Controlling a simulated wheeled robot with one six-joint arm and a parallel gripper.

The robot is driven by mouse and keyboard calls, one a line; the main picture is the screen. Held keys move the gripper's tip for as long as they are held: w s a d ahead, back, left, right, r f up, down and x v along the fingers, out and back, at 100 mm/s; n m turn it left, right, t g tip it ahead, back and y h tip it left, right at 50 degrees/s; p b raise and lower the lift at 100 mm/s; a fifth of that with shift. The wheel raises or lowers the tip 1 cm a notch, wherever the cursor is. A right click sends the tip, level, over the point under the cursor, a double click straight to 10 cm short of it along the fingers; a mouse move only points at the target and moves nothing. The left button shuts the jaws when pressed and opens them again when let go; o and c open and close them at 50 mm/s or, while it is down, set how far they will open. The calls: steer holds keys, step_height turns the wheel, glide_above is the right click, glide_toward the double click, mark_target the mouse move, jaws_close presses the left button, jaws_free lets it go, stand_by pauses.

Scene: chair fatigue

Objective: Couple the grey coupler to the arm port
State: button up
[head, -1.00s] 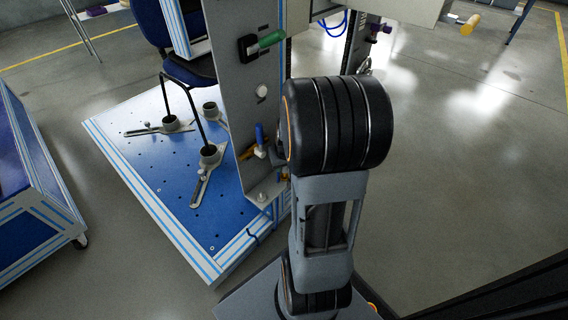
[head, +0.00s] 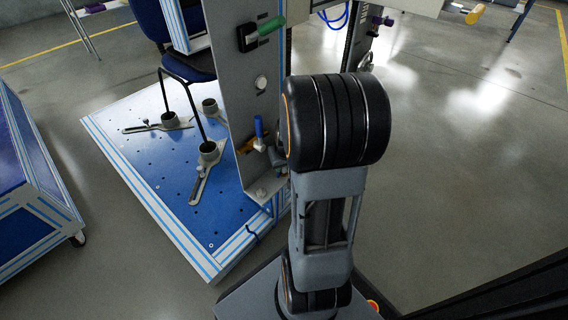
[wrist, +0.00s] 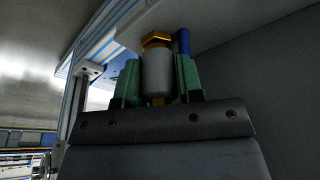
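The grey coupler (wrist: 157,76) is a pale cylinder between the two green fingers of my gripper (wrist: 158,82) in the wrist view. The fingers lie close against its sides, and a bit of brass shows below it. A brass hex fitting (wrist: 157,40), seemingly the arm port, sits directly at the coupler's upper end. They look in line and touching, but I cannot tell whether they are locked.
A blue lever (wrist: 184,42) stands right beside the port, close to the right finger; it also shows in the head view (head: 259,129). The upright grey panel (head: 262,85) carries a green handle (head: 271,25). The blue platform (head: 165,190) with clamped chair legs lies left. Open floor is right.

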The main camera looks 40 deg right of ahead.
steer(key=o, duration=0.5)
steer(key=shift+c, duration=0.2)
steer(key=p+v, duration=0.6)
steer(key=v, duration=0.7)
steer(key=shift+r, duration=0.4)
steer(key=shift+s+a, duration=0.1)
